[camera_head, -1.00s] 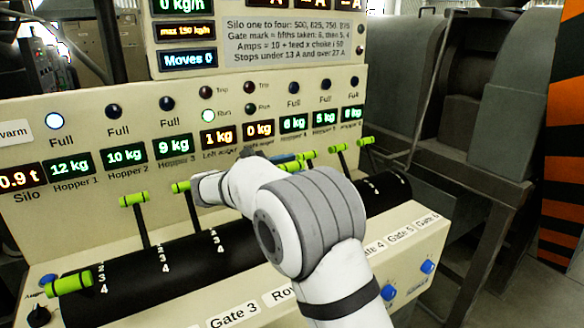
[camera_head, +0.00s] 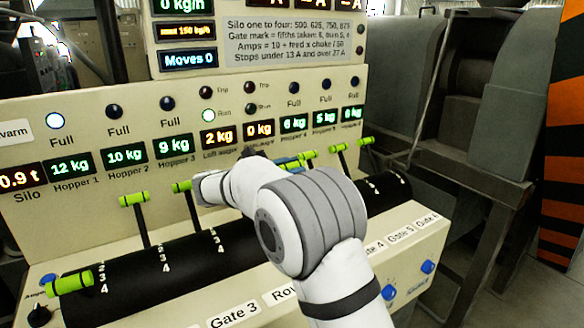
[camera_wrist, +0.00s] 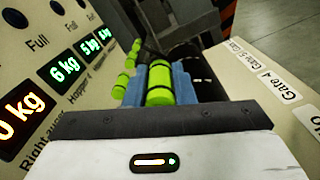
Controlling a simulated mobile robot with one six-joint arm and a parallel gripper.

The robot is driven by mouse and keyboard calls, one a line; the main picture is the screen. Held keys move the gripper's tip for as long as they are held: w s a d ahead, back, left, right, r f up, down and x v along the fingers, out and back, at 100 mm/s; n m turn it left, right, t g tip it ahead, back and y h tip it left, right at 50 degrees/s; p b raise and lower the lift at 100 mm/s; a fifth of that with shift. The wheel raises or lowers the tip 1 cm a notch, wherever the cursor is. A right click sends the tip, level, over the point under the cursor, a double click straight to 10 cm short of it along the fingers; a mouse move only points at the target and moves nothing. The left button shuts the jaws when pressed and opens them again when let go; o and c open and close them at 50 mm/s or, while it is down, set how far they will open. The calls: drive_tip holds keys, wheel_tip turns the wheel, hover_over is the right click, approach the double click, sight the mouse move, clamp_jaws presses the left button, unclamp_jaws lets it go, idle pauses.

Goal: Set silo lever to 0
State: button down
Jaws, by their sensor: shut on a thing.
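A row of levers with green handles stands along the black curved housing (camera_head: 190,255). The leftmost lever (camera_head: 70,283) is tipped low toward the front, by marks 2, 3 and 4. Other levers (camera_head: 134,199) stand more upright. In the head view my arm hides most of that lever; only bits of blue finger (camera_head: 290,161) show.
The panel (camera_head: 85,125) behind carries lit displays; the Silo display (camera_head: 20,178) reads 0.9 t and the Moves display (camera_head: 188,59) reads 0. More green levers (camera_head: 338,148) stand close beyond my gripper. Blue knobs (camera_head: 427,267) sit on the front face.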

drive_tip(key=shift+w+a+r+p, duration=0.15)
drive_tip(key=shift+w+a+p, duration=0.3)
drive_tip(key=shift+p, duration=0.4)
drive_tip(key=shift+w+a+f+p, duration=0.2)
drive_tip(key=shift+w+p, duration=0.2)
drive_tip(key=shift+w, duration=0.1)
drive_tip(key=c, duration=1.2)
unclamp_jaws()
drive_tip(key=shift+f, duration=0.1)
drive_tip(key=shift+c, duration=0.2)
drive_tip(key=v, duration=0.7)
drive_tip(key=shift+s+a, duration=0.25)
drive_tip(key=shift+a, duration=0.1)
drive_tip(key=shift+c, duration=0.3)
